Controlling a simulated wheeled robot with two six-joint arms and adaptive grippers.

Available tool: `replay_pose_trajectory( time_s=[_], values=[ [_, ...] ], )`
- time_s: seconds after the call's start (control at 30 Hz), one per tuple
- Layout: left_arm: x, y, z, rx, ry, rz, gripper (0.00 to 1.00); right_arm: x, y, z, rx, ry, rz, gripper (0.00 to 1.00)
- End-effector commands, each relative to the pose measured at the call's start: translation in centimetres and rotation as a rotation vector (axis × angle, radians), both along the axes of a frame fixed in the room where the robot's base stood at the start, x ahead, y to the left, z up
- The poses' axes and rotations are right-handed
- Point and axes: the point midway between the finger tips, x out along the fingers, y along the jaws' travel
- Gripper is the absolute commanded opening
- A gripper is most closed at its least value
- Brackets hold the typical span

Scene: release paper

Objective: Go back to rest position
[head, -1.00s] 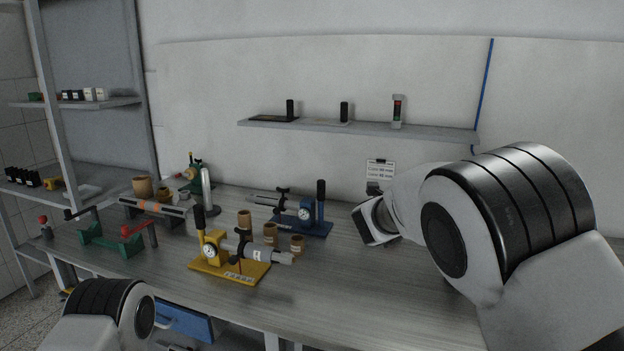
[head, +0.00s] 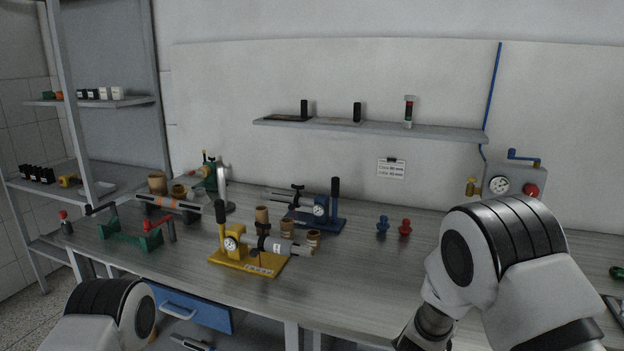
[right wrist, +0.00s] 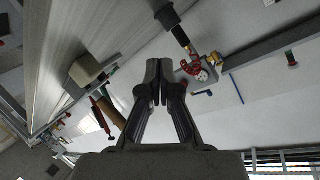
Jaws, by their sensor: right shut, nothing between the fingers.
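My right arm (head: 500,265) is at the right in the head view, in front of the workbench (head: 385,280). Its gripper is out of that picture or hidden behind the arm. In the right wrist view my right gripper (right wrist: 153,82) has its two fingers together with nothing between them. My left arm (head: 105,315) shows at the bottom left of the head view, low in front of the bench. The left gripper is not in view.
A yellow fixture (head: 248,258), a blue fixture (head: 318,215) and a green stand (head: 130,238) stand on the bench. Blue (head: 382,226) and red (head: 405,228) knobs stand right of centre. A shelf (head: 370,130) hangs above. An open blue drawer (head: 195,308) is below.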

Motion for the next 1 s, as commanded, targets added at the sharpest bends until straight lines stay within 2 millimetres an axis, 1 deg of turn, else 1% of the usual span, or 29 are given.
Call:
replay_pose_trajectory(
  time_s=[0.03, 0.07, 0.1, 0.17, 0.2, 0.27, 0.3, 0.37, 0.4, 0.43, 0.47, 0.5, 0.6, 0.63, 0.7, 0.73, 1.0],
  values=[
    [0.0, 0.0, 0.0, 0.0, 0.0, 0.0, 0.6, -2.0, -0.3, -3.5, -0.027, 0.112, 0.051, 0.0],
    [0.0, 0.0, 0.0, 0.0, 0.0, 0.0, 0.6, -3.3, -0.3, -5.4, -0.045, 0.177, 0.088, 0.0],
    [0.0, 0.0, 0.0, 0.0, 0.0, 0.0, 0.6, -5.1, -0.3, -7.8, -0.066, 0.265, 0.141, 0.0],
    [0.0, 0.0, 0.0, 0.0, -0.001, -0.001, 0.6, -8.1, -0.1, -11.3, -0.087, 0.396, 0.222, 0.0],
    [0.0, 0.0, 0.0, 0.0, -0.001, 0.0, 0.6, -10.4, 0.0, -13.6, -0.1, 0.484, 0.28, 0.0],
    [0.0, 0.0, 0.0, 0.0, 0.0, 0.0, 0.6, -14.2, 0.3, -16.7, -0.11, 0.615, 0.373, 0.0],
    [0.0, 0.0, -0.1, 0.0, 0.0, 0.0, 0.6, -17.1, 0.6, -18.7, -0.113, 0.707, 0.444, 0.0],
    [0.0, 0.0, 0.0, 0.0, 0.0, 0.0, 0.6, -21.9, 1.2, -21.3, -0.108, 0.843, 0.557, 0.0],
    [0.0, 0.0, 0.0, 0.0, 0.0, 0.0, 0.6, -25.2, 1.7, -22.7, -0.098, 0.931, 0.636, 0.0],
    [0.0, 0.0, 0.0, 0.0, 0.0, 0.0, 0.6, -27.7, 2.1, -23.5, -0.087, 0.991, 0.695, 0.0],
    [0.0, 0.0, 0.0, 0.0, 0.0, 0.0, 0.6, -30.1, 2.5, -24.1, -0.076, 1.047, 0.755, 0.0],
    [0.0, 0.0, 0.0, 0.0, 0.0, 0.0, 0.6, -33.2, 3.0, -24.7, -0.057, 1.114, 0.829, 0.0],
    [0.0, 0.0, 0.0, 0.0, 0.0, 0.0, 0.6, -38.9, 4.2, -25.2, -0.009, 1.23, 0.976, 0.0],
    [0.0, 0.0, 0.0, 0.0, 0.0, 0.0, 0.6, -40.1, 4.4, -25.2, 0.001, 1.251, 1.009, 0.0],
    [0.0, 0.0, 0.0, 0.0, 0.0, 0.0, 0.6, -41.8, 4.9, -25.1, 0.019, 1.281, 1.057, 0.0],
    [0.0, 0.0, 0.0, 0.0, 0.0, 0.0, 0.6, -42.2, 4.9, -25.0, 0.022, 1.287, 1.069, 0.0],
    [0.0, 0.0, 0.0, 0.0, 0.0, 0.0, 0.6, -42.4, 5.0, -25.0, 0.024, 1.29, 1.076, 0.0]
  ],
)
